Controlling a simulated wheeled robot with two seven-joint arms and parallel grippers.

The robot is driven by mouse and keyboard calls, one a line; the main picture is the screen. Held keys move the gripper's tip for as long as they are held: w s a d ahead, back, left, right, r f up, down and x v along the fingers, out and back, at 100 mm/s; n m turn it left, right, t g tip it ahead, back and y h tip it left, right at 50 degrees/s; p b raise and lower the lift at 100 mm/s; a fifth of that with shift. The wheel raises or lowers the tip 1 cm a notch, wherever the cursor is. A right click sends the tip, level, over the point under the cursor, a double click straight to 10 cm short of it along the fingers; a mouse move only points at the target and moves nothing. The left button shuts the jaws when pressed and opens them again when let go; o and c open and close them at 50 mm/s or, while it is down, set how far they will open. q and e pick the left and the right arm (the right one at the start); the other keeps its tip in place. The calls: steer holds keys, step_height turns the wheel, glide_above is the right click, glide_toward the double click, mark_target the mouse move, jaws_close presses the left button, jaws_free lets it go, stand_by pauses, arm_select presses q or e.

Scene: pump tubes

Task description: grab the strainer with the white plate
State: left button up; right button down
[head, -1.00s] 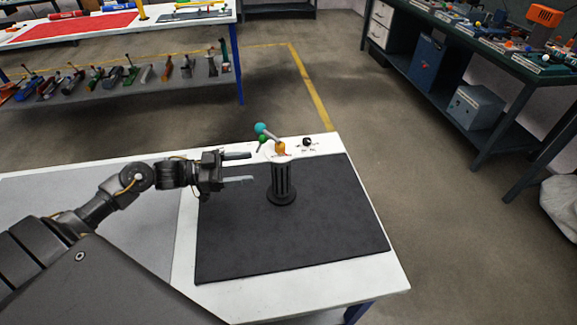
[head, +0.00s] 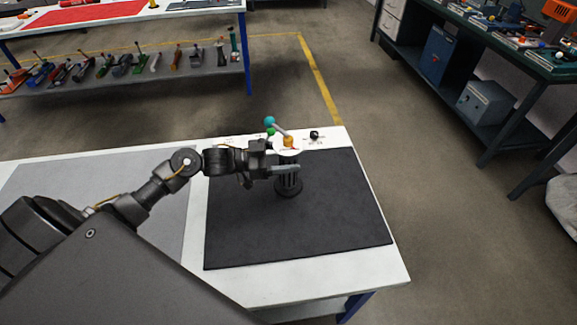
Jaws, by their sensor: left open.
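The strainer (head: 289,185) is a dark upright cylinder with slots and a round base, standing on the black mat (head: 300,235). Its pale top, apparently the white plate (head: 287,153), is partly hidden by my left gripper. My left gripper (head: 287,162) comes in level from the left and is open. Its near finger crosses in front of the strainer's upper part, just below the pale top. The far finger is mostly hidden, and I cannot tell whether either finger touches. My right gripper is out of view.
A piece with teal, green and orange parts (head: 279,133) shows just behind the strainer, with a small black knob (head: 314,135) to its right. The mat's front and right are clear. Benches with tools stand farther back, left and right.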

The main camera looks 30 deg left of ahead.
arm_select(q)
steer(key=shift+w+d, duration=0.1)
steer(key=shift+d, duration=0.1)
steer(key=shift+c, duration=0.7)
steer(key=c, duration=0.7)
jaws_close()
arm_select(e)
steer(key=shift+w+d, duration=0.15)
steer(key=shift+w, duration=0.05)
